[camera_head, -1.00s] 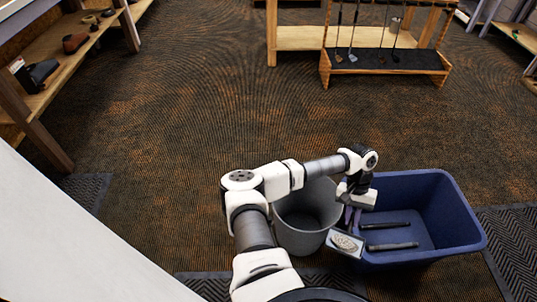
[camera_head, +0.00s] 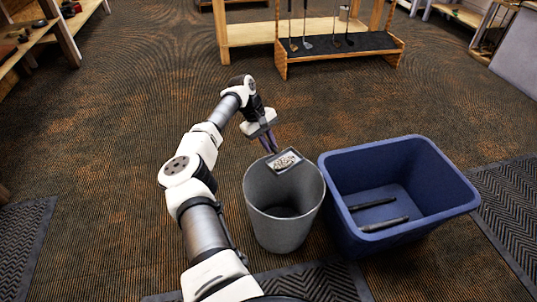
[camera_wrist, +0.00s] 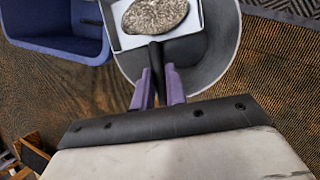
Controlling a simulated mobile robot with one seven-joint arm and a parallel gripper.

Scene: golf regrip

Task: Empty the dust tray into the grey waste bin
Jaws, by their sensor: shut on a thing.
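The dust tray (camera_head: 284,161) is a small light tray with a heap of speckled grey-brown dust on it. In the wrist view the tray (camera_wrist: 119,37) shows with its dark handle toward me. My gripper (camera_head: 271,146) is shut on the tray's handle, and its purple fingers (camera_wrist: 158,92) show in the wrist view. The grey waste bin (camera_head: 262,226) stands on the floor, with a dark inside. The tray is at the bin's far rim, over the opening, with the dust still on it. I cannot tell whether tray and rim touch.
A blue crate (camera_head: 447,206) with two dark grips (camera_head: 384,224) in it stands right of the bin. A wooden rack (camera_head: 340,61) with golf clubs stands at the back. Dark mats lie at the left and right. The carpet between bin and rack is clear.

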